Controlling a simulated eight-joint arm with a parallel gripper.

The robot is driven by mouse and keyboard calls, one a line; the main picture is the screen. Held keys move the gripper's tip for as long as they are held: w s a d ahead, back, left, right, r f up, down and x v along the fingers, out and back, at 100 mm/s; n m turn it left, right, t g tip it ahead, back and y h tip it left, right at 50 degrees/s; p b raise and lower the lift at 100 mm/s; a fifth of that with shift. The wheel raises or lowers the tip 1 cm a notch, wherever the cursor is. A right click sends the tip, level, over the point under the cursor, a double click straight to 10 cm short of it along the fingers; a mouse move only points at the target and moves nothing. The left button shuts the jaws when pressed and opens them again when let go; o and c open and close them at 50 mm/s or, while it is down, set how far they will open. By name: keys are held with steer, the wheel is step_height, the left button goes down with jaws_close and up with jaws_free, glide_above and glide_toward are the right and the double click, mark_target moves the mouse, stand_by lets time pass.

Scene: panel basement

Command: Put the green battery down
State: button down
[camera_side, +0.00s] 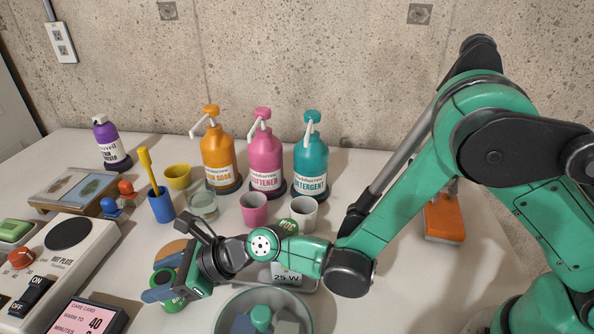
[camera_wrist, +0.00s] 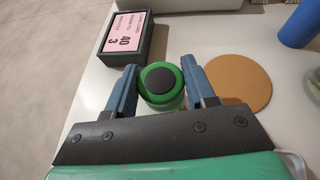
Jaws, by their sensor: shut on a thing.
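The green battery (camera_side: 165,276) is a short green cylinder with a black round end, upright near the front of the table. It also shows in the wrist view (camera_wrist: 160,86), seen from above between the two blue fingers. My gripper (camera_side: 168,288) is shut on it from both sides; my gripper also shows in the wrist view (camera_wrist: 161,88). The fingers and wrist hide part of the battery in the side view. I cannot tell whether its lower end touches the table.
A round brown mat (camera_wrist: 238,80) lies beside the battery. A dark card display (camera_wrist: 125,42) stands to the left. A hot plate (camera_side: 65,240) and a grey bowl (camera_side: 262,305) flank my gripper. Cups and pump bottles (camera_side: 265,155) stand behind.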

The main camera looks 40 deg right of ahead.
steer(key=shift+f, duration=0.1)
steer(key=shift+c, duration=1.5)
jaws_free()
steer(key=shift+r, duration=0.2)
steer(key=v, duration=1.2)
